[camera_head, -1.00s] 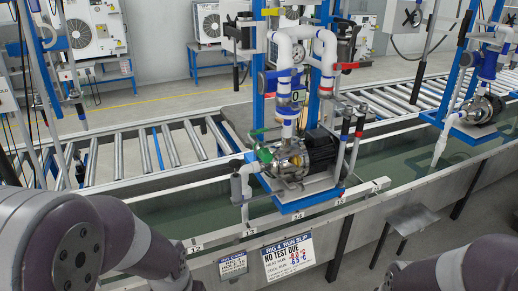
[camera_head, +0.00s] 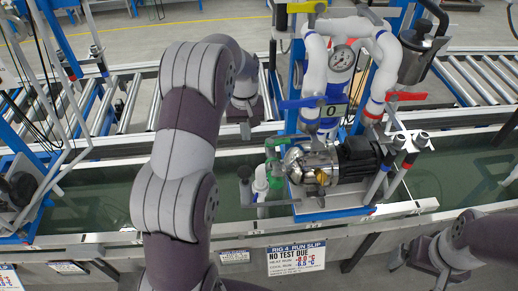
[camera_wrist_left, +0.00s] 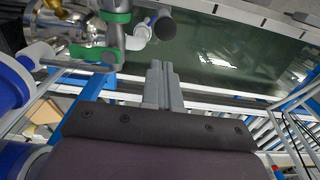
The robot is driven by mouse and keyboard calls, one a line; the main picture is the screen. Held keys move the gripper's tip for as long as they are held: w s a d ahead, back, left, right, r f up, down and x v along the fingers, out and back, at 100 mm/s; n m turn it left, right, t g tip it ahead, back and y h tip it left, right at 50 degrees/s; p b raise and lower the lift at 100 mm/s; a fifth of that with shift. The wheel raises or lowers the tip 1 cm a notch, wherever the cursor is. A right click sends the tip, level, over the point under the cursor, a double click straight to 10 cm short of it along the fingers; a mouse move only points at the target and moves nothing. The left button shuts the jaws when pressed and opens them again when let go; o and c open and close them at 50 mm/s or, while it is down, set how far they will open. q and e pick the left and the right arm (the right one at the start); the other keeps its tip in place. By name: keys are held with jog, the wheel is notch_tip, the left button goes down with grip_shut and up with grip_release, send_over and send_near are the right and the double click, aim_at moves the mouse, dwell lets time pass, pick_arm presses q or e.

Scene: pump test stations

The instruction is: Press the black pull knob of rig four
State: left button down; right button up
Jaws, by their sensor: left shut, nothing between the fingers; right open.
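Rig four's pump (camera_head: 318,165) stands on a blue-edged base behind its run slip. A dark round knob (camera_head: 244,173) is at the pump's left, near a white pipe end. I cannot be sure that it is the pull knob. A similar dark round end shows in the left wrist view (camera_wrist_left: 165,27). My left gripper (camera_head: 246,130) is behind the pump's left side, partly hidden by its own wrist. Its fingers (camera_wrist_left: 160,63) are shut and empty, appearing just below the dark round end, with a visible gap. My right gripper (camera_head: 416,255) is open at the lower right, its fingers small and unclear.
The run slip (camera_head: 296,257) hangs on the front rail. White pipes, a gauge (camera_head: 342,58) and a blue valve handle (camera_head: 303,102) rise above the pump. A green valve part (camera_wrist_left: 100,50) lies left of my left fingers. A green-grey trough (camera_head: 110,190) runs alongside.

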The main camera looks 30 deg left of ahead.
pick_arm(q)
jog(key=s, duration=0.3)
jog(key=p, duration=0.4)
send_over(245, 171)
jog(key=f, duration=0.9)
jog(key=shift+s+a, duration=0.1)
jog(key=shift+s, duration=0.15)
jog(key=f, duration=0.1)
jog(key=f+p, duration=0.2)
jog(key=shift+w+f, duration=0.3)
jog(key=shift+f, duration=0.35)
jog(key=shift+s+f, duration=0.1)
jog(key=shift+s, duration=0.05)
pick_arm(e)
notch_tip(245, 171, up, 6)
jog(key=s, duration=0.1)
jog(key=shift+s+a+r, duration=0.2)
jog(key=shift+s, duration=0.1)
